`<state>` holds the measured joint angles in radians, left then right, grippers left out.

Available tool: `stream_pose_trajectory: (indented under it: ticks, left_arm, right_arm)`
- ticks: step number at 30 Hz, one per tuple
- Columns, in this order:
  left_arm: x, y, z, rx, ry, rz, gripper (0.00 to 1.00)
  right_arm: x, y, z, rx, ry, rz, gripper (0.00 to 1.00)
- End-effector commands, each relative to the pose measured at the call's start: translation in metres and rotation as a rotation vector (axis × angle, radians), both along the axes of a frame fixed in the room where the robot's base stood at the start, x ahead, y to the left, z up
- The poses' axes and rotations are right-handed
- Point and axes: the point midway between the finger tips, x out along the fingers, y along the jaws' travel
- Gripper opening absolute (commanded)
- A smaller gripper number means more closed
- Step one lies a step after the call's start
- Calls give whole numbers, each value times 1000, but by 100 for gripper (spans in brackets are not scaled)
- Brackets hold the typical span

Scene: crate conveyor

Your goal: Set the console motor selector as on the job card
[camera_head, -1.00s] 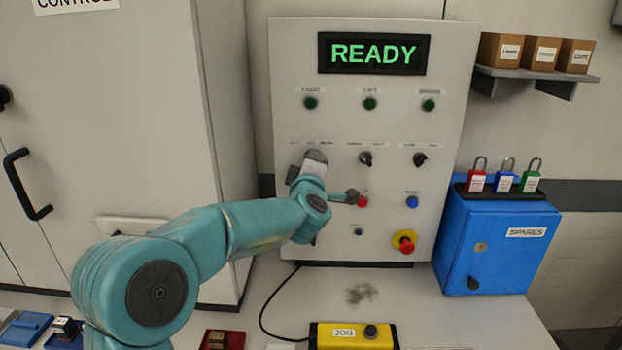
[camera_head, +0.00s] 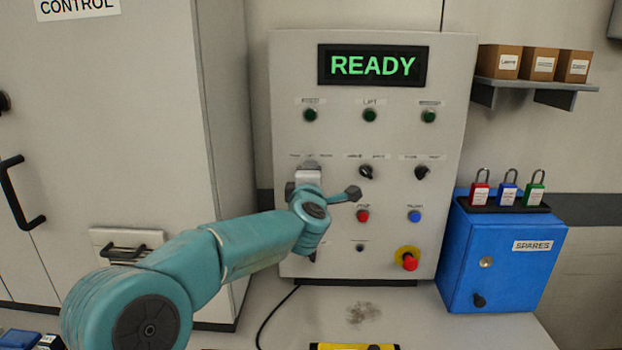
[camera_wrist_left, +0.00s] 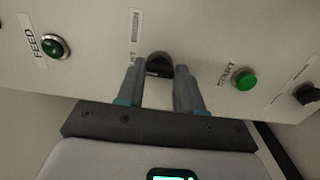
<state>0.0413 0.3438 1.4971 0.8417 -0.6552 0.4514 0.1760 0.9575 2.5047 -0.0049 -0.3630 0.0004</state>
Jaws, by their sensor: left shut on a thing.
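The grey console (camera_head: 340,262) stands upright with a lit READY display (camera_head: 373,65). Two black selectors, the middle one (camera_head: 366,172) and the right one (camera_head: 422,172), show in its knob row. My left gripper (camera_head: 307,168) is at the left end of that row, its arm covering the knob there. In the left wrist view my left gripper (camera_wrist_left: 158,82) has its fingers shut around a black selector knob (camera_wrist_left: 159,61). A dark green FEED lamp (camera_wrist_left: 55,46) and a bright green button (camera_wrist_left: 244,78) lie either side. The knob's setting is unclear. No job card is readable. My right gripper is not shown.
Green lamps, a red button (camera_head: 362,216), a blue button (camera_head: 414,216) and a red emergency stop (camera_head: 409,261) are on the console. A blue SPARES box (camera_head: 505,265) stands right, under a shelf (camera_head: 540,85). A cabinet (camera_head: 120,150) stands left.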

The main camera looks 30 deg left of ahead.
Motion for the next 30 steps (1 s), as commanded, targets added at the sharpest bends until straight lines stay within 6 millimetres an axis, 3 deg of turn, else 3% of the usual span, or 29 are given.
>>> stream_pose_trajectory:
  ticks: [4,5,6,7,19,30]
  left_arm:
    - [-1,2,-2,-2,3,6,6]
    - [-1,2,-2,-2,3,6,46]
    - [-1,2,-2,-2,3,6,59]
    - [-1,2,-2,-2,3,5,62]
    - [-9,-6,-1,0,1,0,62]
    - [-88,-54,-1,-1,-1,-2,62]
  right_arm:
    - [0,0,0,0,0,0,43]
    - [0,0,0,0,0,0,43]
    - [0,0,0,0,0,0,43]
    - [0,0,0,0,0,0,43]
    - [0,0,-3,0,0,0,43]
    - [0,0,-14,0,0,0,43]
